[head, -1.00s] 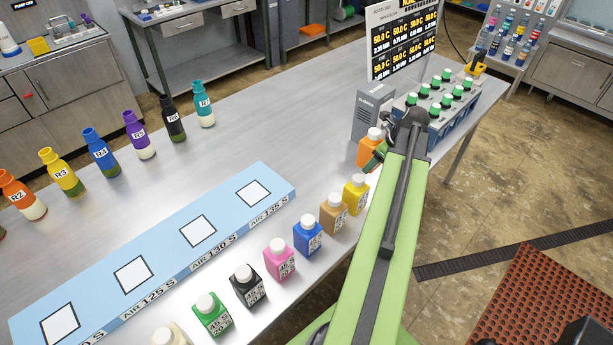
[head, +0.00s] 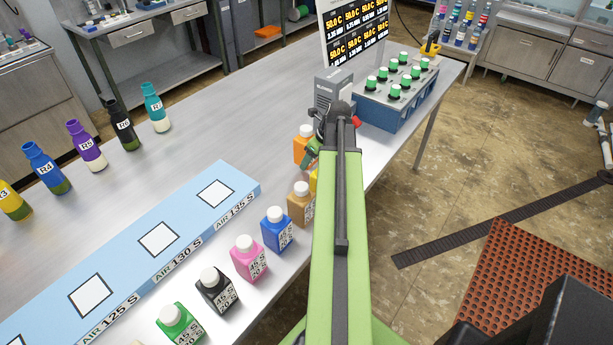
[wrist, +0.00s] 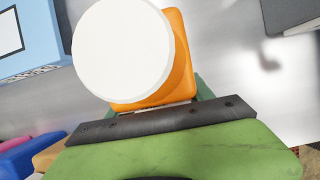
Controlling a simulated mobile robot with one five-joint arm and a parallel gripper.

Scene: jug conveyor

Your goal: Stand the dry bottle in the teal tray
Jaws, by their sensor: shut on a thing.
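My gripper (head: 311,152) is shut on an orange bottle (head: 301,151) with a white cap, beside the grey box machine. In the wrist view the bottle (wrist: 178,90) fills the space by the dark jaw edge, its round cap facing the camera. Whether it is clear of the table I cannot tell. No teal tray shows in either view. Which bottle is dry cannot be read here.
Brown (head: 301,204), blue (head: 277,230), pink (head: 248,258), black (head: 217,291) and green (head: 180,322) bottles line the near edge. A blue board (head: 185,212) with white squares lies behind. A green-capped rack (head: 390,108) stands right.

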